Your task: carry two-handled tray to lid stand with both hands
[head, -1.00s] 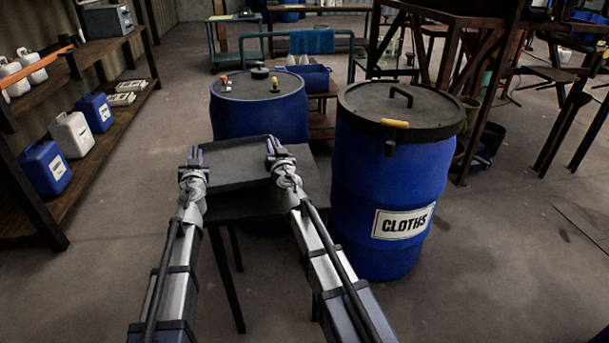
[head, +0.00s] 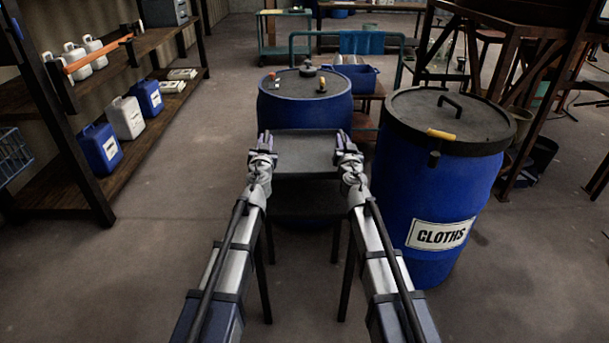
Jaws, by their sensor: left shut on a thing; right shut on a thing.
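A dark grey tray (head: 305,155) is between my two hands in the head view, in front of a blue vat. My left gripper (head: 264,143) is shut on its left side, and my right gripper (head: 345,143) is shut on its right side. The grippers hide the handles. A small dark stand (head: 305,203) with thin legs is directly below the tray. I cannot tell whether the tray touches its top. The tray looks level and empty.
A blue drum labelled CLOTHS (head: 440,190) stands close on the right. A blue vat (head: 305,100) with small items on its lid is behind the tray. A shelf (head: 90,180) with jugs runs along the left. Open floor lies between shelf and stand.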

